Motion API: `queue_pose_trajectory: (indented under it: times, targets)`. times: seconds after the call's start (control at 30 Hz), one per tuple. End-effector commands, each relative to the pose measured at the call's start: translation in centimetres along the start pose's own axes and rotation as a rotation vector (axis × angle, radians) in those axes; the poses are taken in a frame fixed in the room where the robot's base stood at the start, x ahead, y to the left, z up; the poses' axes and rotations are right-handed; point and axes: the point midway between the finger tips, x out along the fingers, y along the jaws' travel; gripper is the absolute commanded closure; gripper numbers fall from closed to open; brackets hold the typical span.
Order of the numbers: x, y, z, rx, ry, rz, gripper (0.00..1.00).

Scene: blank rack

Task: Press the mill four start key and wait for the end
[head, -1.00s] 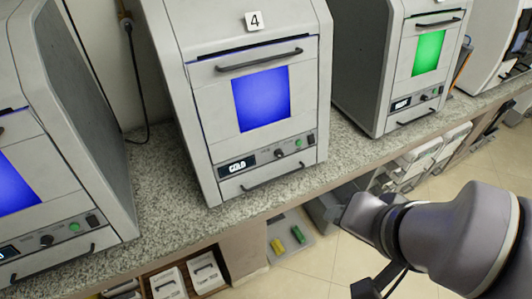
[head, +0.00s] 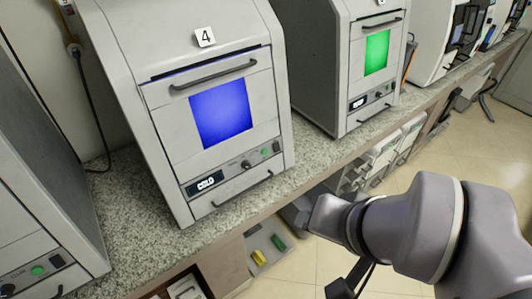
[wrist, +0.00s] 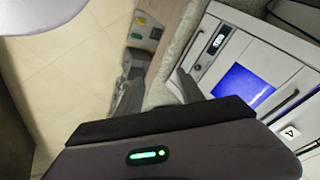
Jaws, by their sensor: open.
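Mill four (head: 155,110) is a grey cabinet with a "4" label, a handled door and a blue-lit window (head: 221,112). Its display (head: 206,183) seems to read "COLD". A small green key (head: 265,152) sits on its lower panel, right of a dark knob (head: 246,165) and left of a dark switch. In the wrist view, mill four (wrist: 285,60) lies sideways at the right. My gripper (wrist: 158,92) is open and empty, its right finger near the mill's lower front. I cannot make out the green key in the wrist view. In the head view my arm is at the lower right, apart from the mill.
A similar cabinet with a green window (head: 377,52) stands to the right, and another (head: 30,190) at the left. All stand on a speckled counter (head: 140,240). Tiled floor (head: 310,260) is open in front.

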Motion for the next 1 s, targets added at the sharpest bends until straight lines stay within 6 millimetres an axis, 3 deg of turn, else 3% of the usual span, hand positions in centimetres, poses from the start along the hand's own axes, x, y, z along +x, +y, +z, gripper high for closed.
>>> queue_pose_trajectory:
  times: [0.03, 0.2, 1.0]
  targets:
    - [0.00, 0.00, 0.00, 0.000, 0.000, 0.000, 0.66]
    - [0.00, 0.00, 0.00, 0.000, 0.000, 0.000, 0.99]
    - [0.00, 0.00, 0.00, 0.000, 0.000, 0.000, 1.00]
